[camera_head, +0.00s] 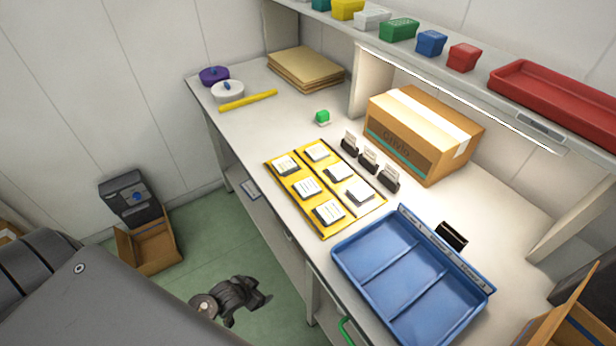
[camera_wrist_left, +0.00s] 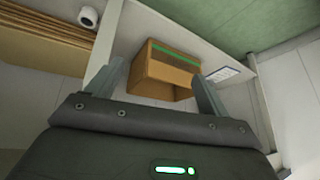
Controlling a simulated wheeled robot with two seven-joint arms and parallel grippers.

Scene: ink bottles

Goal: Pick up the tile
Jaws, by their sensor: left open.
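Several white, square, tile-like pieces with printed faces lie on the yellow mat (camera_head: 325,226) on the table; one is the front tile (camera_head: 329,211), another the back tile (camera_head: 317,151). I cannot tell which one is meant. My left gripper (camera_head: 254,297) hangs low over the green floor, beside the table's front edge and apart from the tiles. In the left wrist view my left gripper (camera_wrist_left: 155,72) is open and empty, with a cardboard box (camera_wrist_left: 163,75) beyond its fingers. My right gripper is not in view.
A blue divided tray (camera_head: 370,291) stands in front of the mat. A shelf (camera_head: 470,90) with colored bins overhangs the back.

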